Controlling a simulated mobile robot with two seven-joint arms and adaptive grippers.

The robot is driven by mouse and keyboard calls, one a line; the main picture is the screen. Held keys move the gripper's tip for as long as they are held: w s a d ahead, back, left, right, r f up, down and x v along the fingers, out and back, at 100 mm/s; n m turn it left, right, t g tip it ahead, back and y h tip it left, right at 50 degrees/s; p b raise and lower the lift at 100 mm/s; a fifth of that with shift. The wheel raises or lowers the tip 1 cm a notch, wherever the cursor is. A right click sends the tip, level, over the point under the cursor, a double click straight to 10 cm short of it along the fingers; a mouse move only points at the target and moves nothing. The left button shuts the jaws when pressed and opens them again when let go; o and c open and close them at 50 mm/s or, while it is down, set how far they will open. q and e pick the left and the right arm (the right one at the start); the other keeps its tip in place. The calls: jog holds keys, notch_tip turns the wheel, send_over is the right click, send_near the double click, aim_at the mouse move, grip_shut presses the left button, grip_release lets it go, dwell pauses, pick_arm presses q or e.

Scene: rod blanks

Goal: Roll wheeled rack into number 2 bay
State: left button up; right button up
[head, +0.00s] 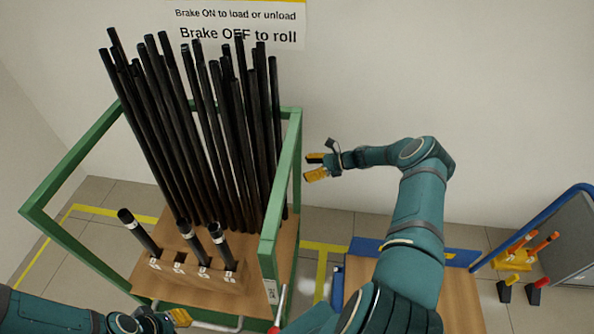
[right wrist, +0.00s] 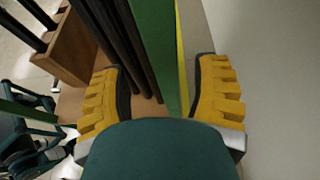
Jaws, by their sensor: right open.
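The rack (head: 95,130) has a green frame and a wooden base. Many long black rods (head: 195,130) lean in it, and several short sockets at the front hold a few white-banded rods (head: 138,231). My right gripper (head: 315,167) is open, just right of the rack's far right side. In the right wrist view, a green frame bar (right wrist: 157,55) lies between its spread yellow fingers (right wrist: 162,98), with gaps on both sides. My left gripper (head: 180,317) shows only a yellow fingertip at the rack's front edge, near a grey tube. No bay number is in view.
A wall sign (head: 237,25) reads "Brake ON to load or unload, Brake OFF to roll". Yellow floor lines (head: 322,275) run beside the rack. A blue-edged wooden platform (head: 462,300) and a blue-railed grey panel (head: 570,240) with orange-handled items stand at right.

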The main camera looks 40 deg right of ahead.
jog(key=shift+v, duration=2.7)
